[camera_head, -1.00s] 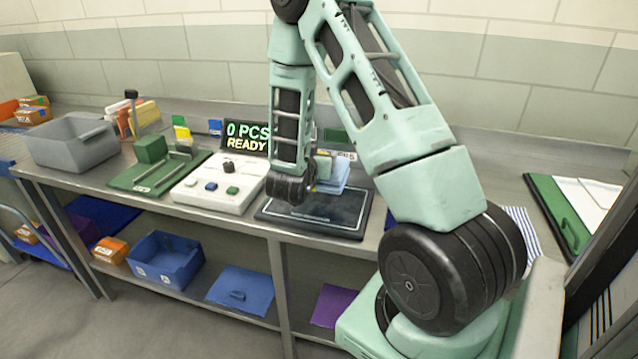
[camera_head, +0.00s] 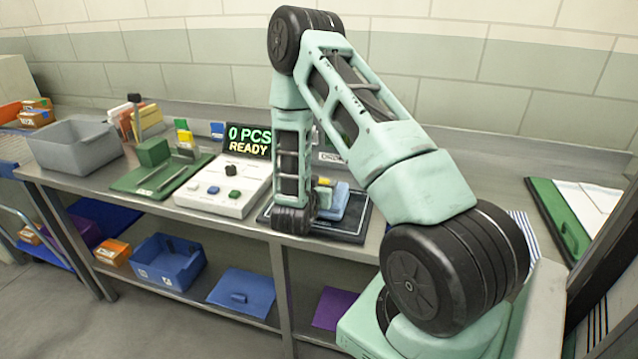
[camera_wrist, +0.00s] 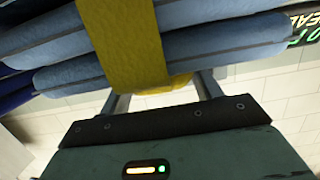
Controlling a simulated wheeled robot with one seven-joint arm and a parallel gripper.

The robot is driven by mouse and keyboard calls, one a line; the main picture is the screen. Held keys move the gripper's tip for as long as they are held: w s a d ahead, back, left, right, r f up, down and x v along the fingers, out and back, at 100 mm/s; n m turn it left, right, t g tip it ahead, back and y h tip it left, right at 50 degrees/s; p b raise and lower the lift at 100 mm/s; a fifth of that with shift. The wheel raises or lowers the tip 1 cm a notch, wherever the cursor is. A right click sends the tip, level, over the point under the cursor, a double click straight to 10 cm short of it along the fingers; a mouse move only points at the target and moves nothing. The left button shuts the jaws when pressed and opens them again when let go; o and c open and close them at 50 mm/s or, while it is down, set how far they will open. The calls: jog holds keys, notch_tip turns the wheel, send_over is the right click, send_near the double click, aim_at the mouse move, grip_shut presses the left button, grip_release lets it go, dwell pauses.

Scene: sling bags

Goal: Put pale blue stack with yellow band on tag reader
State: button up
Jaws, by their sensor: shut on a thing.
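The pale blue stack (camera_head: 340,201) shows partly behind my arm in the head view, over the dark flat pad (camera_head: 345,232) that appears to be the tag reader. Whether it touches the pad I cannot tell. In the wrist view the stack (camera_wrist: 220,42) is several folded blue layers across the top, with a wide yellow band (camera_wrist: 125,40) around its middle. My gripper (camera_wrist: 160,88) is shut on the stack near the band.
Left of the pad stands a white control box (camera_head: 225,190) with knobs, and behind it a display (camera_head: 248,140) reading "0 PCS READY". Farther left are a green tray (camera_head: 150,180) and a grey bin (camera_head: 75,145).

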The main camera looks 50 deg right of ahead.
jog(key=o, duration=1)
jog(key=shift+f, duration=0.2)
jog(key=o, duration=0.4)
jog(key=shift+o, duration=0.2)
jog(key=shift+r, duration=0.1)
